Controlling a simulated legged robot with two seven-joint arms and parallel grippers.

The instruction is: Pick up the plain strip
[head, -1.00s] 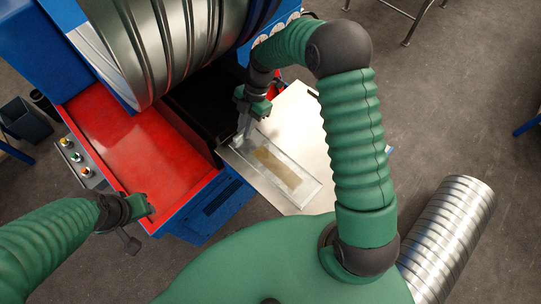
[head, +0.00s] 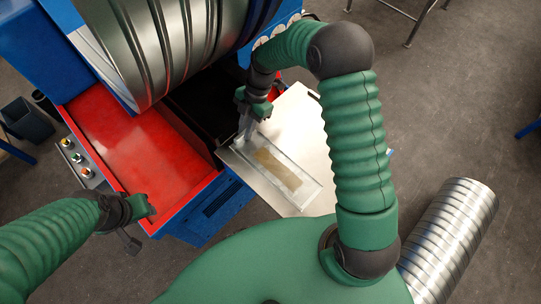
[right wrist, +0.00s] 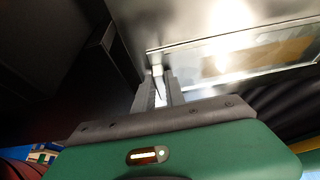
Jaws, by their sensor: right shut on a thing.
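A shallow rectangular tray (head: 302,203) with bright rims and a brown patch inside lies on the pale table; its edge also shows in the right wrist view (right wrist: 240,82). My right gripper (head: 243,135) points down at the tray's upper left end. In the right wrist view its fingers (right wrist: 160,88) are close together, shut on a thin pale piece (right wrist: 157,70) by the tray's corner. I take this for the plain strip, mostly hidden by the fingers. My left gripper (head: 143,208) is at the red machine bed's near edge, its jaws unclear.
The blue and red machine (head: 150,150) with a large ribbed duct (head: 165,40) stands at left and behind. A dark gap lies left of the pale table (head: 300,120). Another spiral duct (head: 450,235) lies on the floor at right.

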